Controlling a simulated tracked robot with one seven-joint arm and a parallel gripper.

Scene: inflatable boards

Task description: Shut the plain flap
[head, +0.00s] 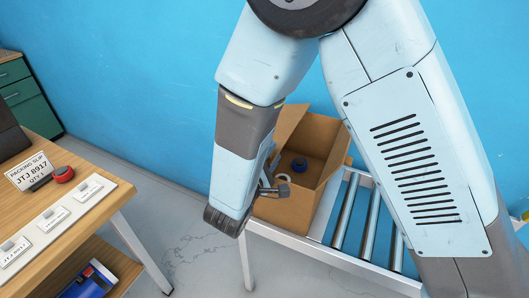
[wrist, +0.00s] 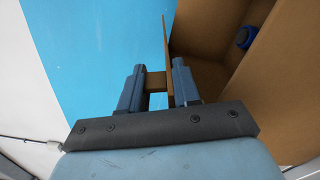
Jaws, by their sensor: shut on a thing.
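An open brown cardboard box (head: 318,205) stands on a roller conveyor, partly hidden by my arm. One flap (head: 291,122) stands up at its back left, and another (head: 334,158) stands up along the right. My gripper (head: 271,184) is at the left side of the box. In the wrist view my gripper (wrist: 158,82) is shut on a plain brown flap (wrist: 167,45), which is seen nearly edge-on and stands upright between the fingers. No print shows on the visible flap faces.
The roller conveyor (head: 370,220) runs to the right. A wooden table (head: 110,215) with a packing slip (head: 31,171) stands at the left, with a floor gap between.

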